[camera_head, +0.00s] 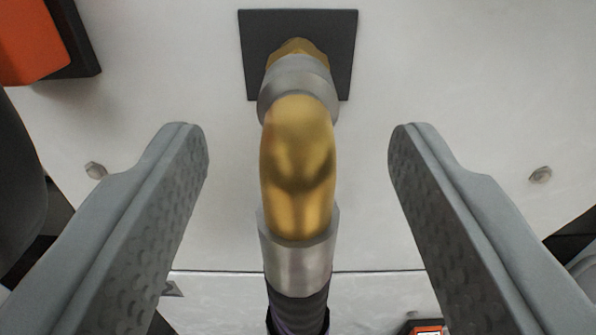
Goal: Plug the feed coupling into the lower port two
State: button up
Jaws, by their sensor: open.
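The feed coupling (298,165) is a brass elbow with a grey metal collar at its upper end and a silver sleeve at its lower end. A dark ribbed hose (298,308) runs down from the sleeve. The coupling's upper end meets a brass fitting (298,50) on a black square plate (257,50) on the pale panel. I cannot tell how deeply they are joined. My gripper (298,150) is open, with one finger on each side of the elbow and a clear gap to both. No port number shows.
The pale panel (440,60) fills most of the view, with a bolt (96,170) at left and another (540,175) at right. An orange and black block (35,45) sits at top left. A small orange-edged item (425,328) shows at the bottom right.

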jog(key=s, duration=1.3)
jog(key=shift+s, duration=0.15)
dwell(0.4)
jog(key=s+f, duration=0.3)
jog(key=s, duration=1.5)
jog(key=s+f, duration=0.4)
jog(key=s, duration=1.5)
jog(key=shift+g, duration=0.3)
jog(key=shift+s, duration=0.1)
